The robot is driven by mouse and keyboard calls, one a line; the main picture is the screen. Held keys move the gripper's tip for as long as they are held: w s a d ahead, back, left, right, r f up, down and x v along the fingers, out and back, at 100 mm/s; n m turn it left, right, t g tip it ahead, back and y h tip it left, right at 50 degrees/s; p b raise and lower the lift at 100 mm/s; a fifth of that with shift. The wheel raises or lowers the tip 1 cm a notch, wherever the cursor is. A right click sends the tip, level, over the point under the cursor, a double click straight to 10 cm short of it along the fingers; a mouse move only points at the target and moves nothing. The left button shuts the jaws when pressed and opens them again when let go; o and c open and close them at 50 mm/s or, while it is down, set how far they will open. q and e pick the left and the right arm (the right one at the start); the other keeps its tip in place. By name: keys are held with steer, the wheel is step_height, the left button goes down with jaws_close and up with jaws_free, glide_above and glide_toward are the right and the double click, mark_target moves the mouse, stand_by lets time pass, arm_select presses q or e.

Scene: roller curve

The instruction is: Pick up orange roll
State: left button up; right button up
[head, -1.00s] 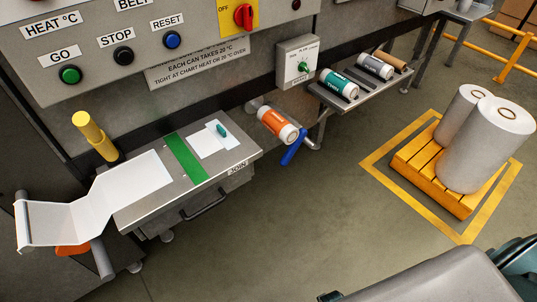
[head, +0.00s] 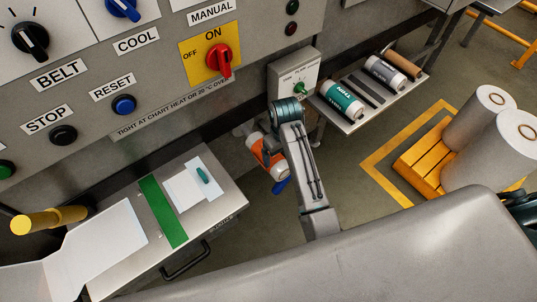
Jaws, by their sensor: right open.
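The orange roll (head: 262,152) with a white end sits tilted on its holder at the front of the machine, right of the work table, in the head view. My right arm reaches up from below and covers the roll's right side. My right gripper (head: 281,126) is at the upper right of the roll, open, its fingers mostly hidden by the wrist. I cannot tell whether it touches the roll. My left gripper is out of view.
A blue handle (head: 281,187) sticks out just below the roll. A grey switch box (head: 292,75) stands above my wrist. A shelf (head: 352,123) with a teal roll (head: 341,99) and a dark grey roll (head: 384,73) is to the right. The work table (head: 222,205) is left.

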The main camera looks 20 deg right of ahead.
steer(key=w, duration=0.1)
steer(key=w+a, duration=0.1)
steer(key=w+r, duration=0.1)
steer(key=shift+a, duration=0.35)
steer(key=shift+w+a+f+n, duration=0.1)
steer(key=shift+w+a+n, duration=0.05)
steer(key=shift+w+n, duration=0.2)
step_height(320, 180, down, 4)
steer(key=shift+f+p, duration=0.2)
steer(key=shift+p, duration=0.2)
steer(key=shift+w+a+f+p, duration=0.1)
steer(key=shift+f+p, duration=0.05)
steer(key=shift+f, duration=0.3)
steer(key=shift+w+f+p, duration=0.1)
steer(key=shift+f+p, duration=0.05)
steer(key=shift+f, duration=0.3)
steer(key=f, duration=0.4)
steer(key=shift+w+p, duration=0.2)
steer(key=shift+p, duration=0.2)
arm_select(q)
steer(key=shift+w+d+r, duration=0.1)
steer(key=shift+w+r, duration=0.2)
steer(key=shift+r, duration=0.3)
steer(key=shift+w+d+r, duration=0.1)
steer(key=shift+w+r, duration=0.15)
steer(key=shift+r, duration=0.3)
arm_select(e)
steer(key=shift+a, duration=0.1)
steer(key=c, duration=1.4)
